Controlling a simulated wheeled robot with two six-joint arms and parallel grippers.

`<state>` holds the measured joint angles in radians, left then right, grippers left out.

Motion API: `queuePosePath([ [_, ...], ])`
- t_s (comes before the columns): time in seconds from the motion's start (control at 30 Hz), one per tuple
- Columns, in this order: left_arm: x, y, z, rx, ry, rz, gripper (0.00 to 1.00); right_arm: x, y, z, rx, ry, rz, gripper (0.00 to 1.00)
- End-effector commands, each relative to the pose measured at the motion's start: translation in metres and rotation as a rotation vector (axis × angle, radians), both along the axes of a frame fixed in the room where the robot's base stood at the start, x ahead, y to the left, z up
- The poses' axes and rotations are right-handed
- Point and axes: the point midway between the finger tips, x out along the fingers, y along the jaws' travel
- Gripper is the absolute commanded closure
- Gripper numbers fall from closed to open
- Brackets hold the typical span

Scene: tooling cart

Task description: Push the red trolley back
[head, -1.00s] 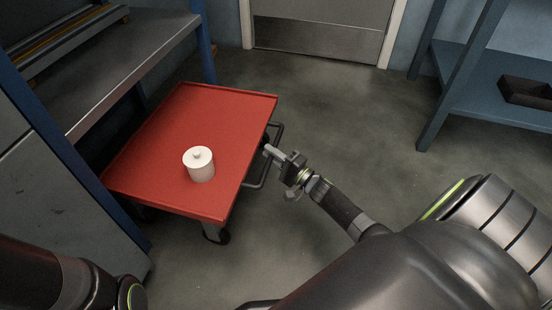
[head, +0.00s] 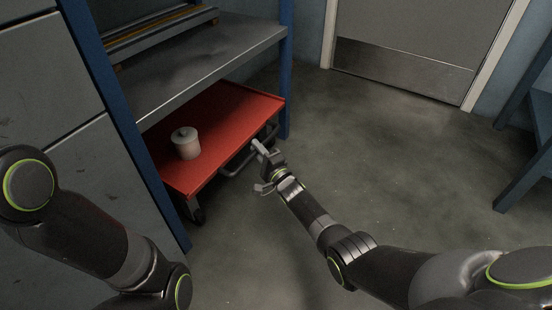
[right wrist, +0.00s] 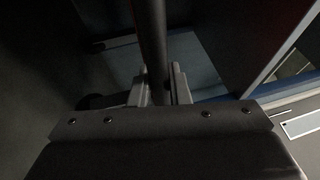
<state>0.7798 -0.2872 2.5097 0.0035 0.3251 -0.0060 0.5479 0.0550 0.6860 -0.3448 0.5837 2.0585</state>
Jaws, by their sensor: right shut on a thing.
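The red trolley (head: 228,122) stands low at the left in the head view, largely under the grey workbench, with its open side towards the floor. In the right wrist view the dark handle bar (right wrist: 154,45) runs between the fingers of the gripper (right wrist: 160,92). My left arm shows at the lower left of the head view, but its gripper is out of view.
The workbench (head: 215,48) with blue posts (head: 286,65) overhangs the trolley. Grey cabinet panels (head: 50,80) are at the left. A door (head: 405,45) is at the back, and a blue shelf frame (head: 525,180) at the right. The floor (head: 400,165) between is clear.

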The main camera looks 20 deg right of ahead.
Motion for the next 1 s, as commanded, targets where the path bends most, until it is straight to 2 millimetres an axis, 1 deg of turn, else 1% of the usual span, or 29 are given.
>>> queuePosePath([
  [0.03,0.0,0.0,-0.007,-0.004,0.0,-0.006,0.17,0.006,0.006,-0.003,0.0,-0.001,0.001,1.0],
  [0.2,-0.001,-0.001,-0.01,-0.011,0.002,-0.024,0.17,0.017,0.016,-0.002,-0.001,0.001,0.0,1.0],
  [0.3,-0.001,-0.001,-0.012,-0.013,0.003,-0.026,0.17,0.021,0.019,-0.002,-0.001,0.002,-0.001,1.0],
  [0.73,-0.001,-0.001,-0.012,-0.02,0.006,-0.033,0.17,0.024,0.021,0.001,-0.001,0.003,-0.003,1.0],
  [0.77,-0.001,-0.001,-0.012,-0.02,0.006,-0.033,0.17,0.024,0.021,0.001,-0.001,0.003,-0.003,0.8],
  [0.8,-0.001,-0.001,-0.012,-0.02,0.006,-0.033,0.17,0.024,0.021,0.001,-0.001,0.002,-0.002,0.74],
  [0.9,-0.001,-0.001,-0.012,-0.018,0.005,-0.033,0.17,0.024,0.021,0.0,-0.001,0.002,-0.002,0.62],
  [1.0,-0.001,-0.001,-0.012,-0.017,0.005,-0.031,0.17,0.023,0.021,0.0,-0.001,0.002,-0.002,0.62],
])
